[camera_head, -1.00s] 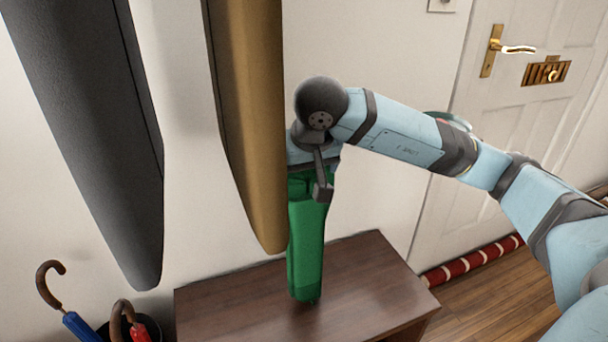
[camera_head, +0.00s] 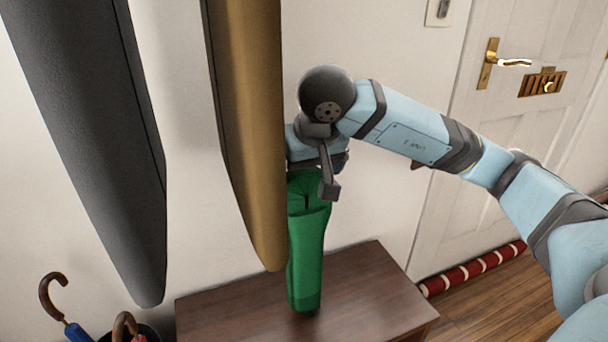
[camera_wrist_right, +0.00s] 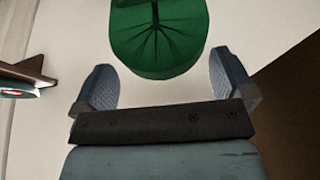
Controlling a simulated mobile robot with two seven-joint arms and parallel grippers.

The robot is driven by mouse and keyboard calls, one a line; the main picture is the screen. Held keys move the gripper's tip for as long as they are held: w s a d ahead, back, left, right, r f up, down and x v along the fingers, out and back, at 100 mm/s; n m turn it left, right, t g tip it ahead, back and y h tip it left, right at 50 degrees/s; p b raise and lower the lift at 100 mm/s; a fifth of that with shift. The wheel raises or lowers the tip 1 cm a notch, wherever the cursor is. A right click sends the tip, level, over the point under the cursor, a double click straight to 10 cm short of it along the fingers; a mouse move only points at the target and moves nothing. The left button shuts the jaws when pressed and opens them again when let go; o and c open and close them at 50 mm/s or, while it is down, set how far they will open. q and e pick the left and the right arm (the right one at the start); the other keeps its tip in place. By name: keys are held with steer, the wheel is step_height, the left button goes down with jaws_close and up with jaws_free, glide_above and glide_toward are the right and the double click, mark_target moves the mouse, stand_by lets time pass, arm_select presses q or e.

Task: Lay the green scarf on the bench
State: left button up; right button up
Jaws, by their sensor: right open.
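The green scarf (camera_head: 307,250) hangs down as a long narrow bundle over the dark wooden bench (camera_head: 370,295) in the head view. Its lower end shows at the bench top; I cannot tell whether it touches. My right gripper (camera_wrist_right: 160,85) is open, its two fingers wide apart. In the right wrist view the gathered top of the scarf (camera_wrist_right: 158,45) lies beyond the fingertips, apart from both fingers. My left gripper is not in view.
A mustard coat (camera_head: 250,130) hangs right beside the scarf on its left, and a dark grey coat (camera_head: 95,130) hangs further left. Umbrellas (camera_head: 55,300) stand at the lower left. A white door (camera_head: 540,130) and a red striped draught roll (camera_head: 475,268) are at the right.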

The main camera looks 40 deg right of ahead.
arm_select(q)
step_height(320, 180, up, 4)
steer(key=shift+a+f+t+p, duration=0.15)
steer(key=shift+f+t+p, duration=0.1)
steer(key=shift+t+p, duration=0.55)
arm_select(e)
steer(key=v, duration=0.7)
